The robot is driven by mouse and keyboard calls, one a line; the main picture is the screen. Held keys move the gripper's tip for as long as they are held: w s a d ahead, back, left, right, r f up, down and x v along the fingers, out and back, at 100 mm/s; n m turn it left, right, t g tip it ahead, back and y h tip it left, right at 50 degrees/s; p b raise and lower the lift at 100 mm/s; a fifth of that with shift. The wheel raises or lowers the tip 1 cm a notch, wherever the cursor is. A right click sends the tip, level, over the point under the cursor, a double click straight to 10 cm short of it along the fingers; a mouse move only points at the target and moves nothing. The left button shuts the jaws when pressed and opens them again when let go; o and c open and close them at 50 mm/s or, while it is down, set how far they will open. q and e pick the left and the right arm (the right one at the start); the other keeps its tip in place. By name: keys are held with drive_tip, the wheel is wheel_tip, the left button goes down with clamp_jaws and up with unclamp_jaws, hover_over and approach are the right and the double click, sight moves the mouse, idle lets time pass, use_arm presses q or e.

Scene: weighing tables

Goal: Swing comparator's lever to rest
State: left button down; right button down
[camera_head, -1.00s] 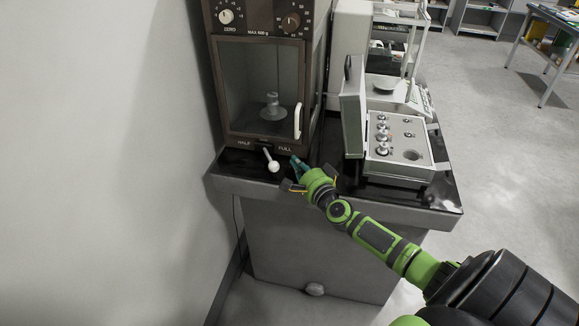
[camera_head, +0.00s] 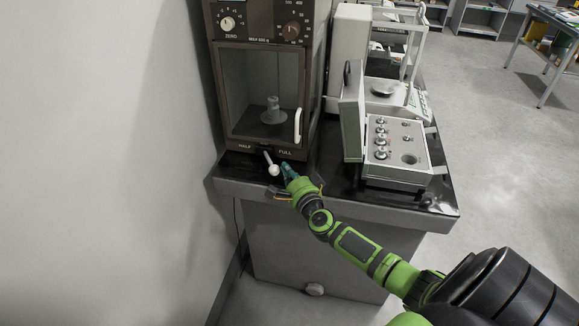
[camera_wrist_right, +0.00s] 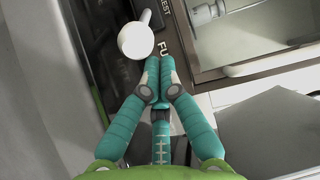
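The comparator (camera_head: 222,100) is a tall brown cabinet with a glass front at the table's back left. Its lever (camera_head: 273,170) is a short rod with a white ball knob, sticking out below the door between the HALF and FULL labels. The knob also shows large in the right wrist view (camera_wrist_right: 136,40). My right gripper (camera_head: 286,168) is just right of the knob. In the right wrist view its teal fingertips (camera_wrist_right: 159,68) are together, with nothing between them, close beside the knob. I cannot tell whether they touch it. My left gripper is not in view.
A weight on a pan (camera_head: 273,113) stands behind the comparator's glass, and its door has a white handle (camera_head: 298,125). An open grey weight box (camera_head: 400,173) and a balance (camera_head: 412,98) stand to the right. A wall (camera_head: 100,150) is close on the left.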

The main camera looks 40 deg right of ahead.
sight(274, 170)
drive_tip(key=shift+a+r+m+g+h+p, duration=0.15)
drive_tip(key=shift+a+m+g+h+p, duration=0.15)
drive_tip(key=shift+a+m+h+p, duration=0.65)
drive_tip(key=shift+w+a+g+h+p, duration=0.15)
drive_tip(key=shift+a+g+h+p, duration=0.2)
drive_tip(key=shift+h+p, duration=0.5)
drive_tip(key=shift+w+a+m+g+h, duration=0.2)
drive_tip(key=shift+a+m+g+h, duration=0.15)
drive_tip(key=shift+a+m+h, duration=0.45)
drive_tip(key=shift+w+a+f+m+g+h, duration=0.1)
drive_tip(key=shift+w+a+m+g+h, duration=0.05)
drive_tip(key=shift+a+m+g+h, duration=0.25)
drive_tip(key=shift+w+a+f+m+g+h, duration=0.15)
drive_tip(key=shift+m+g+h, duration=0.1)
drive_tip(key=shift+h, duration=0.25)
drive_tip(key=shift+w+a, duration=0.25)
drive_tip(key=shift+a, duration=0.25)
drive_tip(key=shift+r, duration=0.1)
